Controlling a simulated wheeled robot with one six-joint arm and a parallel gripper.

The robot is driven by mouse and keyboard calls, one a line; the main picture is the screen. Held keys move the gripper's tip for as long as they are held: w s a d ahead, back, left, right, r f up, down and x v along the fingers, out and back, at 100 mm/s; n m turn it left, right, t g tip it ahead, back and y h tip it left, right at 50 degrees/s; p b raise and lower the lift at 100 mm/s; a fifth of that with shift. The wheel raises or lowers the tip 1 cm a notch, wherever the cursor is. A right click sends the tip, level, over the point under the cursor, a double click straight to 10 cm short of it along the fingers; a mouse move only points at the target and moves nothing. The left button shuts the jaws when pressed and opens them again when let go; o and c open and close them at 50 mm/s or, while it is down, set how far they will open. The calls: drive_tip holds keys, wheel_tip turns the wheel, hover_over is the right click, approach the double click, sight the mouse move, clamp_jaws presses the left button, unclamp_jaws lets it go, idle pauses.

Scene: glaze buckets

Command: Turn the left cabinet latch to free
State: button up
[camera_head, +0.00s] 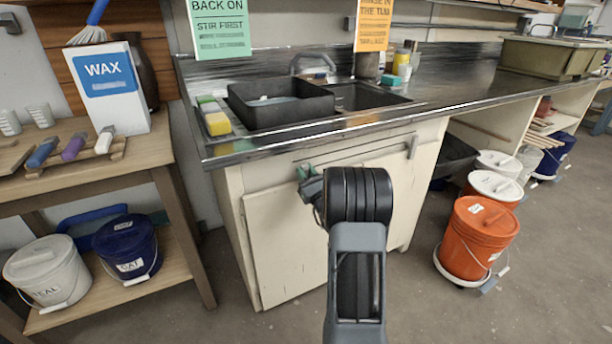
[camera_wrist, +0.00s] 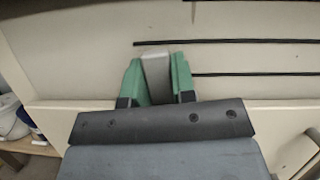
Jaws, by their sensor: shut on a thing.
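The left cabinet latch (camera_wrist: 157,75) is a grey bar seen in the wrist view. It stands roughly upright in that picture, its top leaning slightly left. My gripper (camera_wrist: 156,84) has green fingers on both sides of the bar and is shut on it. In the head view my gripper (camera_head: 306,173) is at the top of the left cabinet door (camera_head: 285,245), under the counter edge. There my wrist and fingers hide the latch. The door looks flush with the cabinet front.
A second grey handle (camera_head: 412,147) stands upright on the cabinet front to the right. The steel counter (camera_head: 440,98) overhangs the doors. An orange bucket (camera_head: 478,240) stands on the floor at right. A wooden shelf table (camera_head: 170,160) is at left. The floor before the cabinet is clear.

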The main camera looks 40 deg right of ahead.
drive_tip(key=n+y+b, duration=0.1)
drive_tip(key=n, duration=0.1)
drive_tip(key=n+y+b, duration=0.1)
drive_tip(key=n+b, duration=0.1)
drive_tip(key=n, duration=0.1)
drive_tip(key=a+f+n+y+b, duration=0.1)
drive_tip(key=n+b, duration=0.1)
drive_tip(key=shift+n+g+y, duration=0.3)
drive_tip(key=shift+n+y, duration=0.1)
drive_tip(key=n+b, duration=0.1)
drive_tip(key=n, duration=0.1)
drive_tip(key=n+g+y+b, duration=0.1)
drive_tip(key=n, duration=0.1)
drive_tip(key=a+n+y+b, duration=0.1)
drive_tip(key=n+b, duration=0.1)
drive_tip(key=shift+w+f+g, duration=0.1)
drive_tip(key=shift+f+g, duration=0.1)
drive_tip(key=shift+g, duration=0.2)
drive_tip(key=shift+n+b, duration=0.3)
drive_tip(key=shift+n, duration=0.1)
drive_tip(key=o, duration=0.9)
drive_tip(key=shift+c, duration=0.2)
drive_tip(key=shift+o, duration=0.3)
